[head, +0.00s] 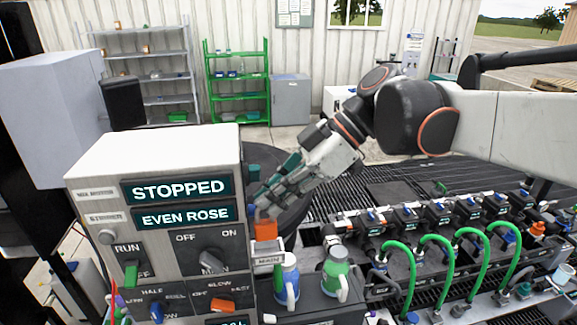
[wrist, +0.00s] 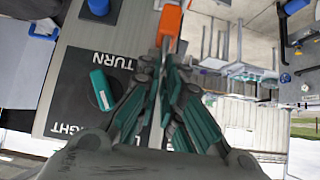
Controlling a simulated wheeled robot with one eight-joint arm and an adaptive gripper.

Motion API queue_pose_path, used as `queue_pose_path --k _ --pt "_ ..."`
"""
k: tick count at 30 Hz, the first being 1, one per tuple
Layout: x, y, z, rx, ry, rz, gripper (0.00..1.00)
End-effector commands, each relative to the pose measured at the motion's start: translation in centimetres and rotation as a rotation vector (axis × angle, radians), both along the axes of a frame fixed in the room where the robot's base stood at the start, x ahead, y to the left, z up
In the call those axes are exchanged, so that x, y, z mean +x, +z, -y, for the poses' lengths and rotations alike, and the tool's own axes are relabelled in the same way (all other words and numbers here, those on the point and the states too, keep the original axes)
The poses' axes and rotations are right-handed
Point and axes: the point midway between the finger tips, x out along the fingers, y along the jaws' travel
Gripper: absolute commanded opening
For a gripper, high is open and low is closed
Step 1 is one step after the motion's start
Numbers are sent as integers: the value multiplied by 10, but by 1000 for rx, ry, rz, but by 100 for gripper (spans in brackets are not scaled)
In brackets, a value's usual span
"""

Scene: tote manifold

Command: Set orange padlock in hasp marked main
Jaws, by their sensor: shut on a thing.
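My gripper (head: 264,205) is at the right side of the grey control panel box (head: 160,158), pointing down and left. It is shut on the orange padlock (head: 265,229), which hangs just below the fingertips. In the wrist view the padlock (wrist: 170,24) shows as an orange block beyond the closed green-padded fingers (wrist: 165,62). A label reading MAIN (head: 268,261) is right below the padlock on the panel's side. The hasp itself is too small or hidden to make out, so I cannot tell whether the shackle is in it.
Green hoses (head: 437,262) arch over the manifold at right. The panel has knobs and a STOPPED display (head: 177,190).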

Motion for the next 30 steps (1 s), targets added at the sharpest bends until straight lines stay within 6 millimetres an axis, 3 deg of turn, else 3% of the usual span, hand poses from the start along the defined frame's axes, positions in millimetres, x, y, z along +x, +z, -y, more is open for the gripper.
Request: queue_pose_path --k 16,30 --pt "0 -35 0 0 0 0 0" --pt "0 -43 0 0 0 0 0"
